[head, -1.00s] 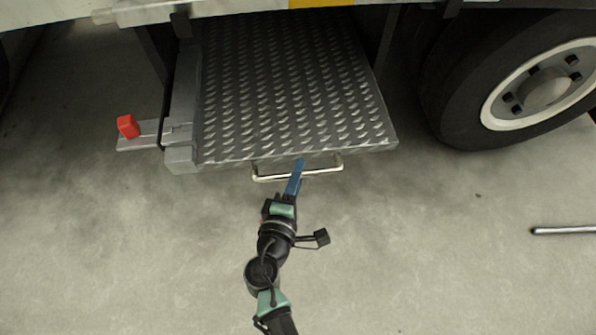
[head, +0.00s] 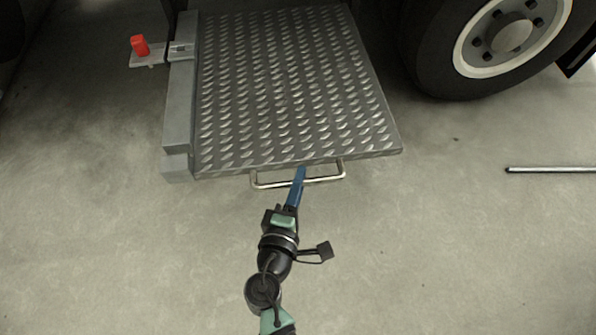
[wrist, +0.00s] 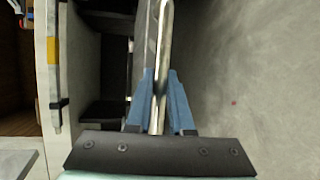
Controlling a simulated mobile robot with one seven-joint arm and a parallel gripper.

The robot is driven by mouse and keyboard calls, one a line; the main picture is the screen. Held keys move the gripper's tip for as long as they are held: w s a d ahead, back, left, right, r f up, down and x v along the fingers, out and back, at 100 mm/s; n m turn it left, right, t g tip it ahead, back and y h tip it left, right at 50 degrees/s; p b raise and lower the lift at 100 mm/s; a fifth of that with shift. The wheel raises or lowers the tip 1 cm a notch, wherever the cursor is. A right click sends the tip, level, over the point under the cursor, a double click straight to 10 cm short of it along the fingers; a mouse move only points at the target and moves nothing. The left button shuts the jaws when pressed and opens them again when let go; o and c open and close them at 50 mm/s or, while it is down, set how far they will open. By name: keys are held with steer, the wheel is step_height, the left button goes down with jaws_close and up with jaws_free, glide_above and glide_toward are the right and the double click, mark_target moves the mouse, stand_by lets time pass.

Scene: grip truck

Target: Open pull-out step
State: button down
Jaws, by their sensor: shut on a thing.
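The pull-out step (head: 290,90) is a grey diamond-plate platform that extends out from under the truck in the head view. A bent metal handle (head: 325,179) is fixed to its front edge. My gripper (head: 299,180) reaches the handle from the front. Its blue fingers are shut on the handle bar. In the wrist view, the handle bar (wrist: 162,60) runs between the two blue fingers of my gripper (wrist: 160,98). The red latch knob (head: 139,45) sits on a small bracket left of the step's side rail (head: 180,110).
A truck wheel (head: 495,40) stands right of the step. A metal rod (head: 550,169) lies on the floor at the right. The concrete floor (head: 450,260) in front of the step is clear.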

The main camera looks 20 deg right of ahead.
steer(key=shift+s+a, duration=0.25)
steer(key=shift+s, duration=0.4)
steer(key=c, duration=0.8)
jaws_free()
steer(key=p+v, duration=0.3)
steer(key=v, duration=1)
steer(key=shift+p, duration=0.3)
